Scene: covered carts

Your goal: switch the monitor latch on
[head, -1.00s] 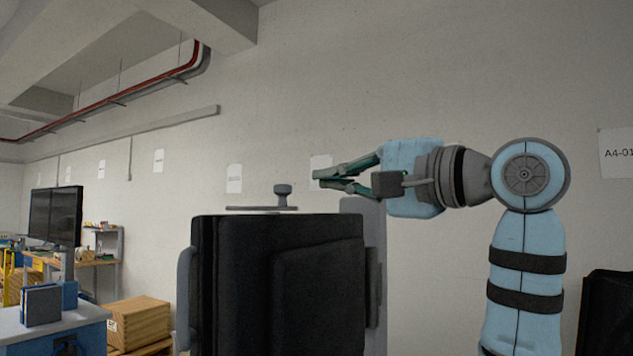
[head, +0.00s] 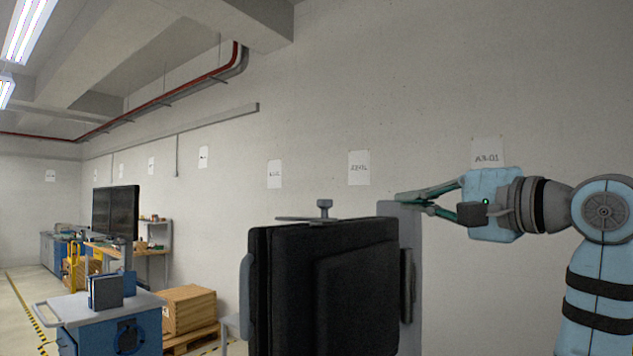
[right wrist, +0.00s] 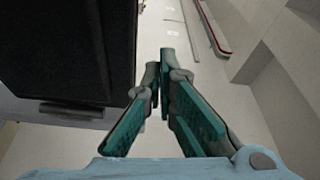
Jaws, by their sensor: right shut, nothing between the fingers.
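A large black panel-like body (head: 355,290), which looks like the back of a monitor or a covered unit, stands in front of me. On its top edge is a grey flat bar with a small upright knob (head: 325,208), which may be the latch; I cannot tell its setting. My right gripper (head: 408,201) is shut and empty, pointing left, to the right of the knob and apart from it, near the top of the grey post (head: 410,225). In the right wrist view the fingers (right wrist: 163,68) come together beside the black body (right wrist: 65,45). My left gripper is out of view.
A pale wall (head: 470,90) with paper signs is behind. Air above the black body is clear.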

